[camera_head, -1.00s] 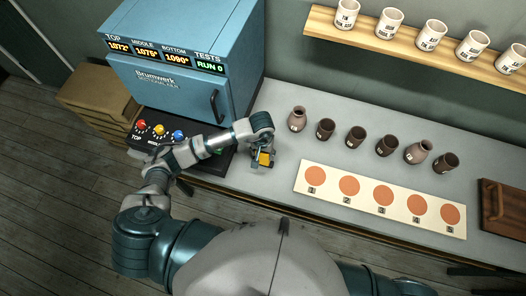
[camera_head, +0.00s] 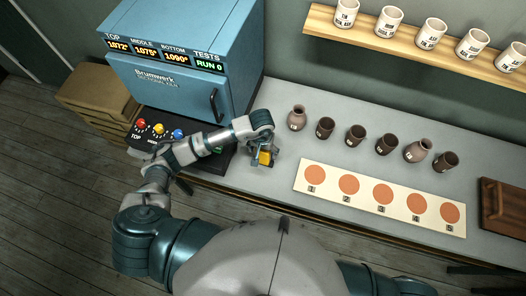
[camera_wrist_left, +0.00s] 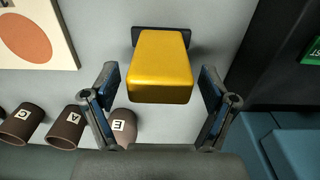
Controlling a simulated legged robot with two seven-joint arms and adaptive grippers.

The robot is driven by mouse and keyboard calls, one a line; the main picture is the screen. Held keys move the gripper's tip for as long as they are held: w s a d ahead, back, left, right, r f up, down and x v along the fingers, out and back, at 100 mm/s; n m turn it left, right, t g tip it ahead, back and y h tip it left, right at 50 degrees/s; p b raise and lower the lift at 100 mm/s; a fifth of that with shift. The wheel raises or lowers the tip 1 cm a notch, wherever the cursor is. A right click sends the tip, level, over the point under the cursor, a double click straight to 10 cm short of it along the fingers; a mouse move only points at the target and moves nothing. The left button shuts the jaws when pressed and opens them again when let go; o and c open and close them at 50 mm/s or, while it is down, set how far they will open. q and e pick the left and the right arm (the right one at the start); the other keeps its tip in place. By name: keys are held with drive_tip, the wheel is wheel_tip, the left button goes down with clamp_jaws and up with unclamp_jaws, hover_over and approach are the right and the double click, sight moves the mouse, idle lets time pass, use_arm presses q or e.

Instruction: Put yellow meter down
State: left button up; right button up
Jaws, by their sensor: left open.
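The yellow meter (camera_wrist_left: 160,68) is a yellow block with a dark base, standing on the grey bench top. In the left wrist view it lies between the two spread fingers of my left gripper (camera_wrist_left: 160,95), with gaps on both sides. In the head view the yellow meter (camera_head: 265,158) shows small beside the black panel, and my left gripper (camera_head: 261,153) is right above and around it, partly hiding it. My left gripper is open. My right gripper is not seen.
A blue kiln (camera_head: 180,75) and a black panel with coloured knobs (camera_head: 160,133) stand left of the meter. Several brown vessels (camera_head: 357,136) stand to the right, behind a white board with orange circles (camera_head: 383,194). A shelf (camera_head: 400,38) holds several white cups.

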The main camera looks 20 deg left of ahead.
use_arm(q)
wheel_tip(320, 180, up, 11)
drive_tip(key=shift+s+a+f+b, duration=0.1)
drive_tip(key=shift+f+b, duration=0.05)
drive_tip(key=shift+b, duration=0.75)
